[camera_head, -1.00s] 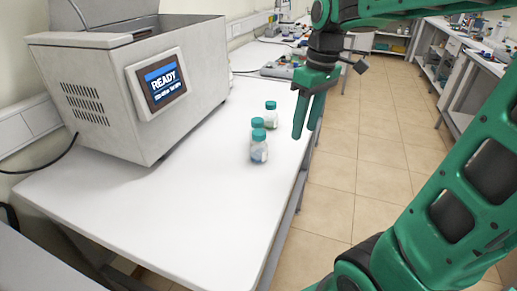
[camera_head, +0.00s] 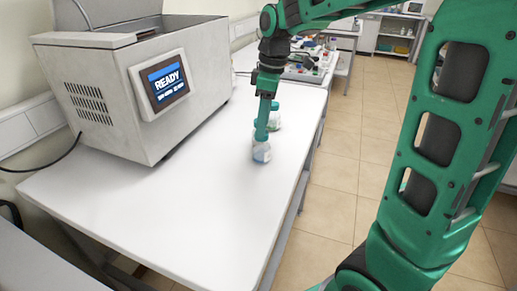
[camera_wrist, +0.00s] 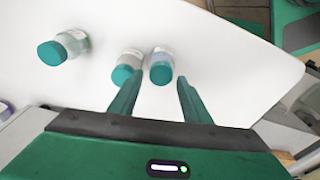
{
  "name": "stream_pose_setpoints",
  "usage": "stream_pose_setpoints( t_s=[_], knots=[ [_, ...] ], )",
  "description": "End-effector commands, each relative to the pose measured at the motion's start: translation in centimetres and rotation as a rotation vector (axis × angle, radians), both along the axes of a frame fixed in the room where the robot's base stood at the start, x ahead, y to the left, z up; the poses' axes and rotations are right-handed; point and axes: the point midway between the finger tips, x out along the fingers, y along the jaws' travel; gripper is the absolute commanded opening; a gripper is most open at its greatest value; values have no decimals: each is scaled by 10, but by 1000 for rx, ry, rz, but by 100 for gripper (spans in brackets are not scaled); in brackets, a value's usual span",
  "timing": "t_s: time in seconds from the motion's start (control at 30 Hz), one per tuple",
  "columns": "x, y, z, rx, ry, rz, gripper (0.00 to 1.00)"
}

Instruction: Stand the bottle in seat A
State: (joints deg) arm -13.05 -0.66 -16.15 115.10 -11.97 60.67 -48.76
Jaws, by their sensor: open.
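Three small clear bottles with teal caps stand on the white bench. The front one (camera_head: 261,153) is partly hidden by my gripper (camera_head: 261,137) in the head view, and another (camera_head: 275,121) stands just behind. In the wrist view, my open gripper (camera_wrist: 160,75) has one bottle (camera_wrist: 161,66) between its fingertips. A second bottle (camera_wrist: 129,63) is close beside the left finger, and a third (camera_wrist: 64,46) stands apart to the left. I cannot tell whether the fingers touch any bottle. No seat marked A can be made out.
A grey metal machine (camera_head: 115,95) with its lid raised and a READY screen (camera_head: 167,82) stands on the left of the bench. The bench front (camera_head: 200,215) is clear. Coloured lab items (camera_head: 305,68) lie farther back.

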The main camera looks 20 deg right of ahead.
Motion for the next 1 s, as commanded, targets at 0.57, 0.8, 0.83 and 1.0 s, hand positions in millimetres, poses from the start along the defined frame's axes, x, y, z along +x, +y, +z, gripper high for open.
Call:
stream_pose_setpoints(
  t_s=[0.57, 0.8, 0.83, 1.0],
  knots=[
    [2, 4, -44, 0, 1, -1, 44],
    [2, 4, -44, 0, 1, -1, 0],
    [2, 4, -44, 0, 1, -1, 0],
    [2, 4, -45, 0, 3, -1, 0]
  ],
)
